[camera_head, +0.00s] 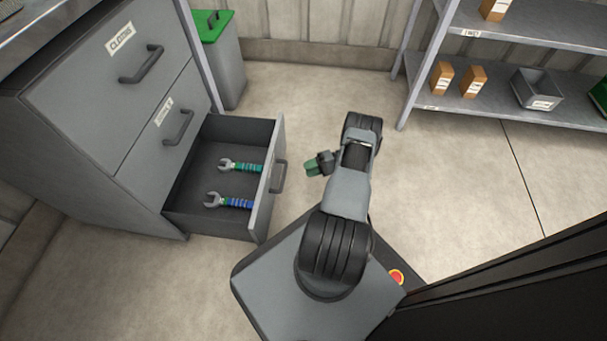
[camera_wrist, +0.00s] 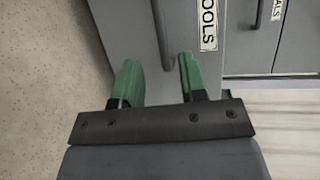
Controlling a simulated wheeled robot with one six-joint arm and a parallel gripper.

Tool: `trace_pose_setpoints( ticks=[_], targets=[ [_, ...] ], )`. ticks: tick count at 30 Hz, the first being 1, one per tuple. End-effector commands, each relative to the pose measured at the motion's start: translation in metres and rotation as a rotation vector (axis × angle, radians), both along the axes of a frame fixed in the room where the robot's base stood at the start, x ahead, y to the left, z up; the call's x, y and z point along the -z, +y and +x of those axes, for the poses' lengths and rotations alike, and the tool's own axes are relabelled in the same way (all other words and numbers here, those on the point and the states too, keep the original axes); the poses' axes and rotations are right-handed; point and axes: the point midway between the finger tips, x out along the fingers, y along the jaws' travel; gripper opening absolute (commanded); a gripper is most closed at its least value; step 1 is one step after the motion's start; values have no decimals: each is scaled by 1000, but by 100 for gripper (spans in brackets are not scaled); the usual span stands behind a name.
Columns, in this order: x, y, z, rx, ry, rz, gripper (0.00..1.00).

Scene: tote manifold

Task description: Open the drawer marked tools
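The tools drawer (camera_head: 262,195) is the lowest in the grey cabinet and stands pulled out. A wrench with a teal grip (camera_head: 240,167) and one with a blue grip (camera_head: 230,202) lie inside it. Its front shows the TOOLS label (camera_wrist: 208,24) in the wrist view. Its bar handle (camera_head: 279,177) also shows in the wrist view (camera_wrist: 161,32), ahead of the gap between my fingers. My gripper (camera_head: 312,167) has green fingers spread apart and empty (camera_wrist: 157,65). In the head view it is a little right of the handle, apart from it.
The cloths drawer (camera_head: 120,60) and the middle drawer (camera_head: 160,125) above are shut. A green-lidded bin (camera_head: 222,65) stands behind the cabinet. A shelf (camera_head: 500,110) with boxes and a grey tote (camera_head: 537,88) is at the right. Floor between is clear.

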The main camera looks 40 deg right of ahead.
Motion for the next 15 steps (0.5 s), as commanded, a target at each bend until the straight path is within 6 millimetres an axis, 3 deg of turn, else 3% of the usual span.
trace_pose_setpoints(
  ticks=[6, 15],
  targets=[
    [-4, -14, 0, -13, -1, 1, 39],
    [-5, -18, 0, -18, 1, 1, 39]
  ],
)
